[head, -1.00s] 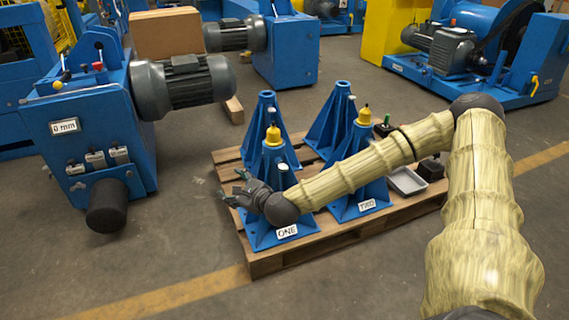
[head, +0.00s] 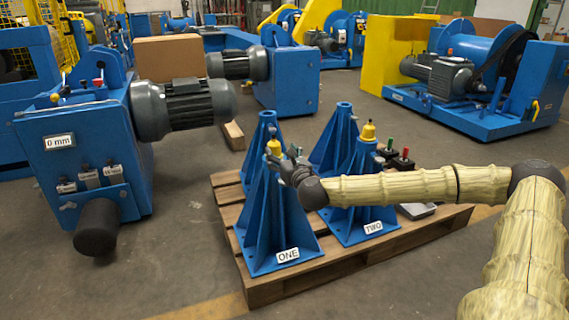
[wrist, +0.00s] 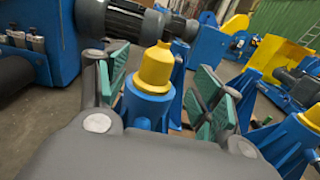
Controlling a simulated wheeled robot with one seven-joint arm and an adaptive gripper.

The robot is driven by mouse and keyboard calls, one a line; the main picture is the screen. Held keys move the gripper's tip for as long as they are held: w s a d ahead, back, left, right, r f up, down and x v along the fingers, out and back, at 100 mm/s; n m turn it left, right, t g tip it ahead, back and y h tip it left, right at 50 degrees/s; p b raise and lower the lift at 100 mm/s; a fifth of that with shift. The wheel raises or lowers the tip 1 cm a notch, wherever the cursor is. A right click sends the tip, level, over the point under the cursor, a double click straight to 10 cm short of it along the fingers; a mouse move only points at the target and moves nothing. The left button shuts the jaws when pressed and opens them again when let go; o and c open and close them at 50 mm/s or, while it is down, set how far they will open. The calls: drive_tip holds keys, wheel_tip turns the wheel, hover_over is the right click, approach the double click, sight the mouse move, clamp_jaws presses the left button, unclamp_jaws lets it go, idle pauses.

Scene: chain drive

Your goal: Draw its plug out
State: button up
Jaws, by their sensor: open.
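A yellow plug (head: 274,147) sits in the top of the blue stand labelled ONE (head: 275,220). In the wrist view the plug (wrist: 155,70) stands upright as a stepped yellow cap on a blue collar (wrist: 147,105). My gripper (head: 288,168) is open at the top of stand ONE and partly covers it in the head view. In the wrist view my gripper (wrist: 165,88) has its green-padded fingers spread, one on each side of the plug, with gaps showing. A second yellow plug (head: 368,131) sits in the stand labelled TWO (head: 365,195).
The stands share a wooden pallet (head: 345,255) with a grey tray (head: 418,210), partly behind my arm, and dark blocks with red and green tops (head: 402,160). A blue machine with a motor (head: 180,108) stands at left. Floor in front is clear.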

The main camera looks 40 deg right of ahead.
sight(277, 148)
drive_tip(key=b+x, duration=0.2)
drive_tip(key=x, duration=0.5)
drive_tip(key=shift+w, duration=0.15)
drive_tip(key=c, duration=1.2)
